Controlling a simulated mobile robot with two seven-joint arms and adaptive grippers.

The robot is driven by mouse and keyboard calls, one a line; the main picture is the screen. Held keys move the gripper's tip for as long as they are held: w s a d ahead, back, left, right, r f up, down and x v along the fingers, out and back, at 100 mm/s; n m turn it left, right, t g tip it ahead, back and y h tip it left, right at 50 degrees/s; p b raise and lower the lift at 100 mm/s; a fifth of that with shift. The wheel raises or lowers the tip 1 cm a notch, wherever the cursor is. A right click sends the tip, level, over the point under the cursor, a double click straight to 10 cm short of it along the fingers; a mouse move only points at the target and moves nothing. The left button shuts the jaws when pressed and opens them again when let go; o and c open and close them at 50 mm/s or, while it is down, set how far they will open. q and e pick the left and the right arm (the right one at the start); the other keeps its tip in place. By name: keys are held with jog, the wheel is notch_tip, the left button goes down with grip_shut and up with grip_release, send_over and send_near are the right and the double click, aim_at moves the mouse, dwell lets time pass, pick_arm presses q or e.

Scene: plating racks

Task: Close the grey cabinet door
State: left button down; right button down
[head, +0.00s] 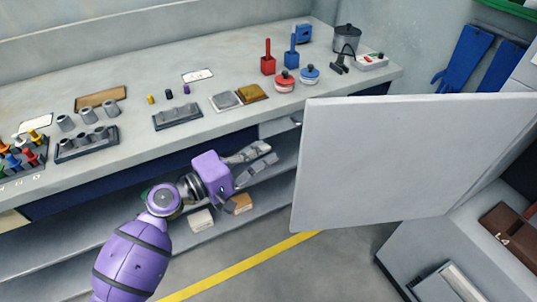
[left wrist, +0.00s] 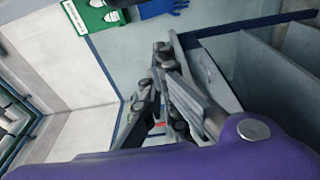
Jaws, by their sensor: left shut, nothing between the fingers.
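The grey cabinet door (head: 400,165) is a large, flat, light panel standing open on the right side of the head view. Its free left edge is near the workbench, and it hides part of the bench front and floor. My left gripper (head: 272,153) is just left of that edge, in front of the bench shelves, with a gap showing between them in the picture. It is shut and empty. In the left wrist view my left gripper (left wrist: 162,55) points away from the camera; I cannot tell which pale surface there is the door. My right gripper is not in view.
Floor with a yellow line (head: 245,264) is clear below the door.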

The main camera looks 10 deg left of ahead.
pick_arm(q)
jog(key=w+d+p, duration=0.2)
jog(key=d+p, duration=0.1)
jog(key=d, duration=0.4)
jog(key=shift+d, duration=0.35)
jog(key=shift+s, duration=0.1)
